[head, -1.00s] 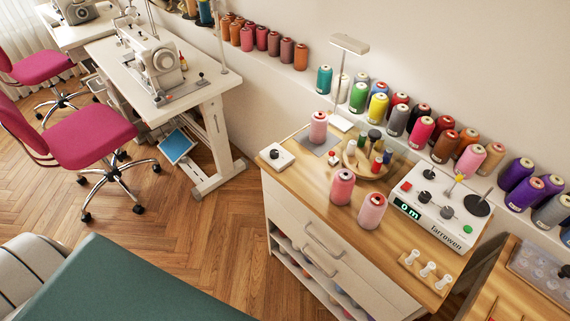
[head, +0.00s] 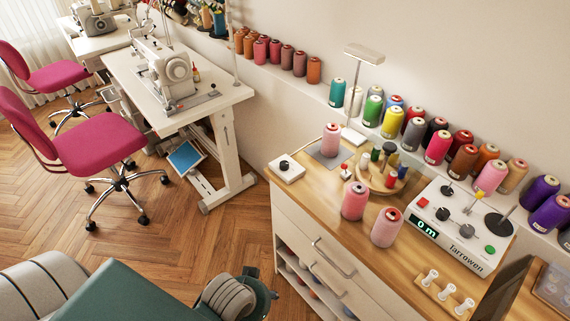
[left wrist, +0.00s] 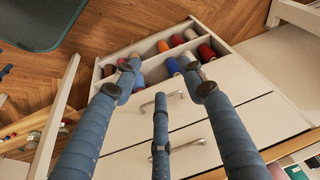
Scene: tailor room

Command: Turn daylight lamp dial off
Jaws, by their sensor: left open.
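The daylight lamp (head: 364,53) has a flat pale head on a thin upright stand at the back of the wooden-topped cabinet. A small white box with a black dial (head: 285,165) sits at the cabinet top's left corner; I cannot read its setting. My left gripper (left wrist: 160,75) is open and empty in the left wrist view, its blue fingers spread before the cabinet's front. The dial does not show in that view. In the head view the gripper's fingers do not show; only part of my arm is at the bottom. My right gripper is not in view.
The cabinet top (head: 335,223) carries pink thread spools (head: 355,200), a round spool holder (head: 379,180) and a white winding machine (head: 462,228). Drawer handles (head: 333,258) stick out in front. A pink chair (head: 92,142) stands left; the wooden floor between is clear.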

